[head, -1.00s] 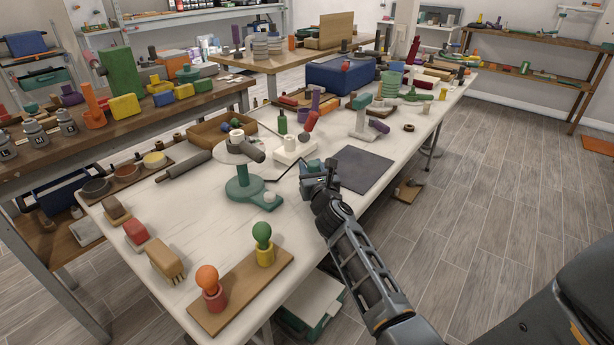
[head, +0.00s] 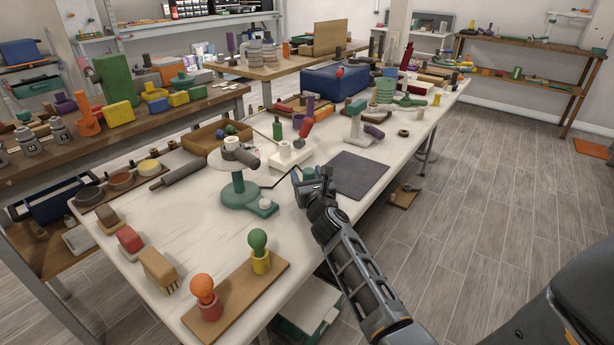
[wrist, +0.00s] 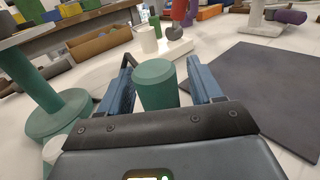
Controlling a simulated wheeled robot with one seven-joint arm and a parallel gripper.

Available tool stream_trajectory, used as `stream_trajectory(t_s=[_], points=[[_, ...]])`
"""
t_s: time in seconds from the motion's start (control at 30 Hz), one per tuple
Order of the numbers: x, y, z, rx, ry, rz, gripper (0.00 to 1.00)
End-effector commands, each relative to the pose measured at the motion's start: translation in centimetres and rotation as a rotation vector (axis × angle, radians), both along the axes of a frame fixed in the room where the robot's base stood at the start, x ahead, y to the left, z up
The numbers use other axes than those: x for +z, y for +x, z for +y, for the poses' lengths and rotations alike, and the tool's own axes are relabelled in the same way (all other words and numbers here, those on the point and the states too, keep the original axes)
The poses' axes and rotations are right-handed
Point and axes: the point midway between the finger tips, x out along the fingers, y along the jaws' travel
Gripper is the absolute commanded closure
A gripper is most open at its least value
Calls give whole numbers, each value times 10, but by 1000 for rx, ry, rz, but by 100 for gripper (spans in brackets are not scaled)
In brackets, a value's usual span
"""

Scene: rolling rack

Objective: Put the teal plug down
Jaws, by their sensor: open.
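The teal plug (wrist: 156,84) is a short, smooth cylinder standing upright between the two blue fingers in the wrist view. A small part of it shows in the head view (head: 308,173). My gripper (wrist: 160,78) is open, with a narrow gap on each side of the plug. In the head view my gripper (head: 312,184) is low over the white table (head: 200,220), left of the dark mat (head: 357,174). The plug's lower end is hidden behind the gripper body, so its contact with the table cannot be seen.
A teal stand with a round base (head: 240,194) is left of my gripper. A white block fixture (head: 289,156) is just behind it. A board with an orange and a green knob (head: 236,300) lies at the near end. The dark mat is bare.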

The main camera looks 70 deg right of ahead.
Motion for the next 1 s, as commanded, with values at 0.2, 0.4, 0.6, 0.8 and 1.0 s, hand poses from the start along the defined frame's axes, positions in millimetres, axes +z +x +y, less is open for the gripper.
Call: stream_trajectory(t_s=[0.2,0.4,0.6,0.8,1.0], points=[[1,-16,21,0,2,2,35],[0,-41,53,1,0,1,35],[0,-62,80,0,0,1,35],[1,-72,93,0,0,0,35],[1,-74,97,2,-4,6,35]])
